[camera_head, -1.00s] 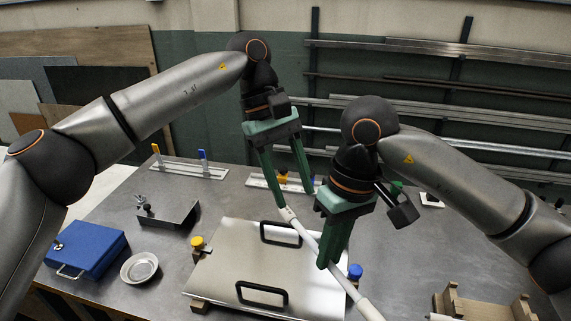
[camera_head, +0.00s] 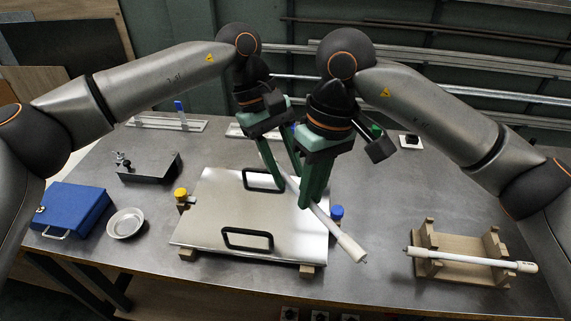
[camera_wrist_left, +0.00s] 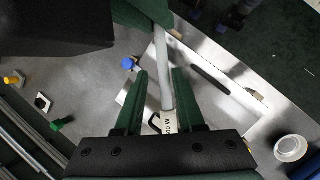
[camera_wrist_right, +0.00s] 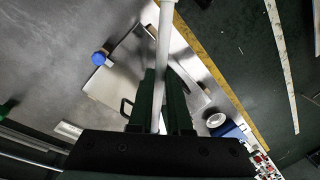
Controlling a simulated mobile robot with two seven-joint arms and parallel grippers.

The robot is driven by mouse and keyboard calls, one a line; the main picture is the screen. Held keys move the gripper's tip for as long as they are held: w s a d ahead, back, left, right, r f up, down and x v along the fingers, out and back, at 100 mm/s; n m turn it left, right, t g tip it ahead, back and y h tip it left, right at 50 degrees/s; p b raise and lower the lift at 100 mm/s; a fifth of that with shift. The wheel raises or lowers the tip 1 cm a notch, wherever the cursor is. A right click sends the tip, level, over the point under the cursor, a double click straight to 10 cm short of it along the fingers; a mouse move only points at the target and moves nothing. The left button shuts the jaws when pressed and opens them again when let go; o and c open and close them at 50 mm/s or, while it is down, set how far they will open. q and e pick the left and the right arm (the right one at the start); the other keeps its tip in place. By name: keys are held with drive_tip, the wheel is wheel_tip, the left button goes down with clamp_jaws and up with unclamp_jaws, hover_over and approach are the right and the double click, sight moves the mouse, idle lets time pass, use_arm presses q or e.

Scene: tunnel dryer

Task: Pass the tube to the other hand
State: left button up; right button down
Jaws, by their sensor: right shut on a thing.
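The white tube (camera_head: 343,240) slants down to the right above the metal plate, with its thicker white end lowest. My right gripper (camera_head: 305,203) is shut on it; the right wrist view shows the tube (camera_wrist_right: 163,60) between the closed fingers (camera_wrist_right: 163,90). My left gripper (camera_head: 288,172) is at the tube's upper part. In the left wrist view the tube (camera_wrist_left: 163,70) runs between its fingers (camera_wrist_left: 161,85) with gaps on both sides, so it is open around the tube. A printed end shows near the palm. The left fingertips are partly hidden in the head view.
A metal plate (camera_head: 210,215) with two black handles lies below the grippers. A wooden rack (camera_head: 455,272) holding another white tube (camera_head: 470,258) stands at right. A blue box (camera_head: 70,210) and a round dish (camera_head: 126,223) are at left. The table between plate and rack is clear.

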use_arm(q)
clamp_jaws()
use_arm(e)
drive_tip(key=shift+s+a, duration=0.1)
use_arm(q)
drive_tip(key=shift+d+r, duration=0.1)
use_arm(e)
drive_tip(key=c, duration=0.8)
unclamp_jaws()
drive_tip(key=shift+o, duration=0.2)
